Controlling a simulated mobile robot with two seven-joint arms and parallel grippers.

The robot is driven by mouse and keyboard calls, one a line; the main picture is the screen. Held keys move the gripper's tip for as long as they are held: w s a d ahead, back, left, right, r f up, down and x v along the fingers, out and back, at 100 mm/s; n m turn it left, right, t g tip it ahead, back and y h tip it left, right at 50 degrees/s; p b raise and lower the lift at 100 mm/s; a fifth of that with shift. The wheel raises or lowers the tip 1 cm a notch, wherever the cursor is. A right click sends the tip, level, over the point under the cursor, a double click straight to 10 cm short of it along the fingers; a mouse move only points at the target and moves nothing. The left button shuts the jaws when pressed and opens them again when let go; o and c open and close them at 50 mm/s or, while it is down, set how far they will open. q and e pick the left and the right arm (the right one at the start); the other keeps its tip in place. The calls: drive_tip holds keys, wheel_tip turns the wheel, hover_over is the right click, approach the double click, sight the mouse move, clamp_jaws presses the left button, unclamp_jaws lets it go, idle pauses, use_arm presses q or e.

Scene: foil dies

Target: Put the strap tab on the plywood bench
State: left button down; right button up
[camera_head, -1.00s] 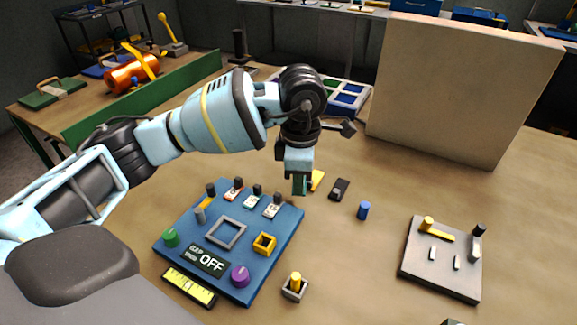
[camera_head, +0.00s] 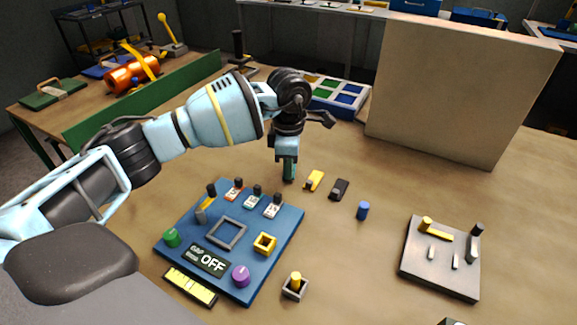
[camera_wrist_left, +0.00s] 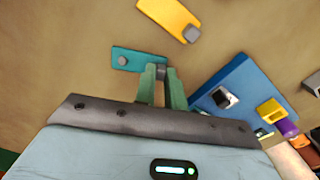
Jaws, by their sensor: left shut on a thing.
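A teal strap tab (camera_wrist_left: 132,59) with a grey stud shows in the left wrist view, one end at my left fingertips. My left gripper (camera_wrist_left: 161,75) is shut on that end, and the studded end sticks out to the left. In the head view my left gripper (camera_head: 289,172) points down just behind the blue panel, and the tab is mostly hidden by the fingers. The brown bench top (camera_head: 345,265), which looks like plywood, lies beneath. I cannot tell whether the tab touches it. My right gripper is not in view.
A yellow-orange tab (camera_head: 314,180) and a black tab (camera_head: 339,189) lie right of my left gripper. The blue panel (camera_head: 185,250) is in front, a blue peg (camera_head: 363,210) farther right. A beige partition (camera_head: 450,90) stands behind. Bare bench lies in the middle.

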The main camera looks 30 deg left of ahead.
use_arm(q)
drive_tip(key=shift+f, duration=0.35)
drive_tip(key=shift+f, duration=0.1)
drive_tip(key=c, duration=1.5)
unclamp_jaws()
wheel_tip(320, 180, up, 12)
drive_tip(key=shift+r, duration=0.15)
